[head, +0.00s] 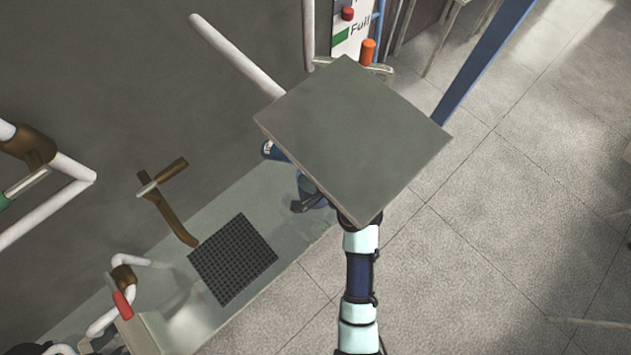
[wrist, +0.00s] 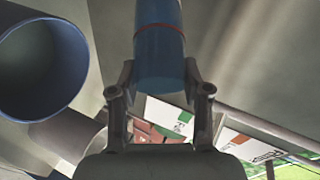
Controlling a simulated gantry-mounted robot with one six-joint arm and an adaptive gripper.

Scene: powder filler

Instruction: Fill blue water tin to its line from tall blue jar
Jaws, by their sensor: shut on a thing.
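In the wrist view my gripper (wrist: 160,92) is shut on a blue cylinder (wrist: 158,58) with a thin red-orange ring around it. I take it for the tall blue jar; its far end runs out of the top of the picture. To its left, apart from it, is a wide round blue vessel (wrist: 72,92), probably the blue water tin. Its open mouth faces the camera, its inside is dark, and I cannot see a fill line or contents. In the head view a grey square plate hides most of this area, and small dark blue parts show at its left edge.
A grey bench has a dark square grate (head: 232,260) set in it. White pipes with brown fittings (head: 30,148) and a brown lever (head: 168,205) stand at the left. A sign reading "Full" (head: 352,28) is at the back, with an orange-capped post (head: 367,52). Tiled floor lies right.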

